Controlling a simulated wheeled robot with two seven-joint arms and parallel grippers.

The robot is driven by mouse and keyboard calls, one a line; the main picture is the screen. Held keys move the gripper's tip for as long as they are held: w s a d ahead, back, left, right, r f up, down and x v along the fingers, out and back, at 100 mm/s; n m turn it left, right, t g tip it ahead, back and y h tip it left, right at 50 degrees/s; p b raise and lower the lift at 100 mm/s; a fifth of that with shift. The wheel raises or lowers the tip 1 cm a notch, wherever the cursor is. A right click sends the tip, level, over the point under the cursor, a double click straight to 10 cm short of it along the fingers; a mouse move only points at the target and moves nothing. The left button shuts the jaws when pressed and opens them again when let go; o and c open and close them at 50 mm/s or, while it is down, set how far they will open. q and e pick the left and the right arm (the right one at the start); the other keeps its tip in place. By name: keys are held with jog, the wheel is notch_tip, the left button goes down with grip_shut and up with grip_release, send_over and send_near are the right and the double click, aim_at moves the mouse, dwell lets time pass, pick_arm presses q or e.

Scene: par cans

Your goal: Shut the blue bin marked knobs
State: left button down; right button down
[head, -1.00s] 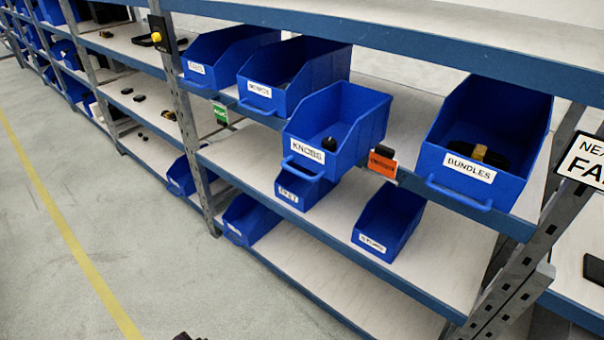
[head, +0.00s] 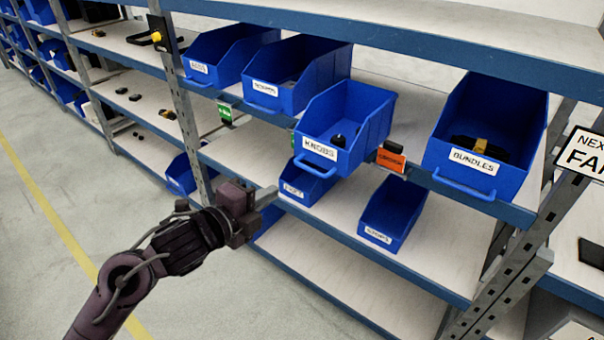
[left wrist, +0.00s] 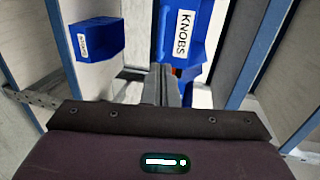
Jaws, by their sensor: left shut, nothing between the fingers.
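The blue bin marked KNOBS (head: 342,128) sits on the upper open shelf in the head view and juts out past the shelf's front edge. A small dark knob lies in it. Its front label and handle face me. My left gripper (head: 268,196) is shut and empty, in front of the shelves, below and to the left of the bin, apart from it. In the left wrist view the KNOBS bin (left wrist: 183,62) shows just beyond the shut fingers (left wrist: 163,84). My right gripper is not in view.
A bin marked BUNDLES (head: 478,178) stands to the right, and two blue bins (head: 283,98) stand to the left. An orange tag (head: 391,160) hangs beside the KNOBS bin. More bins (head: 392,212) sit on the shelf below. A metal post (head: 180,105) rises at the left.

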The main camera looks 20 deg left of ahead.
pick_arm(q)
jog(key=p, duration=0.2)
send_near(308, 170)
jog(key=x, duration=0.5)
jog(key=shift+w+d, duration=0.15)
jog(key=shift+w, duration=0.05)
jog(key=shift+w+d+f, duration=0.15)
jog(key=shift+w, duration=0.5)
jog(key=shift+w+d, duration=0.1)
